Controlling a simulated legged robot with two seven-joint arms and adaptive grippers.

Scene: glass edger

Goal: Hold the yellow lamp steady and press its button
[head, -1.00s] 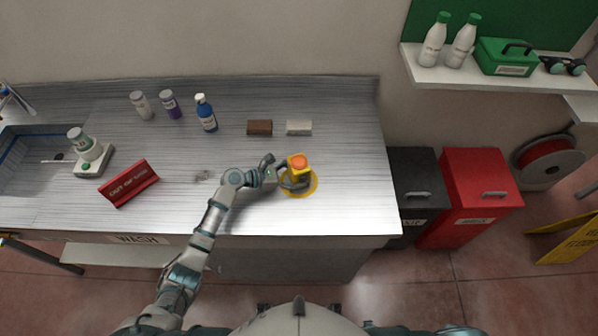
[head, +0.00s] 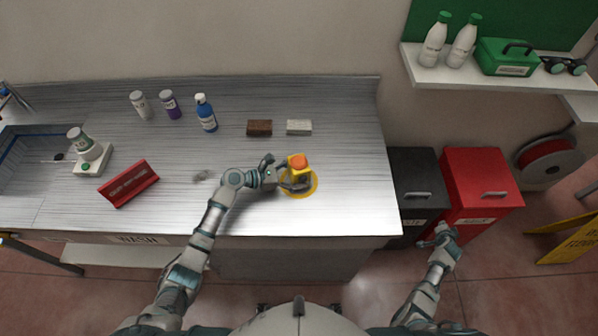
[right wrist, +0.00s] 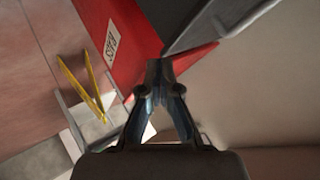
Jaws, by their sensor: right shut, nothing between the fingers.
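The yellow lamp (head: 304,171) stands upright on the counter near its right end, with an orange button (head: 299,161) on top and a yellow ring (head: 314,185) around its foot. My left gripper (head: 288,177) is at the lamp's left side, its fingers low beside and in front of the body. The fingers partly hide the lamp's lower part, and I cannot tell whether they clamp it. My right gripper (head: 443,232) is off the counter's right end, low in front of the red bin. In the right wrist view its fingertips (right wrist: 159,72) are together and empty.
Brown and white blocks (head: 259,128) lie behind the lamp. Bottles (head: 206,114), a red holder (head: 128,184) and a small device (head: 93,160) stand further left. The black bin (head: 416,170) and red bin (head: 481,180) stand right of the counter. The counter right of the lamp is clear.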

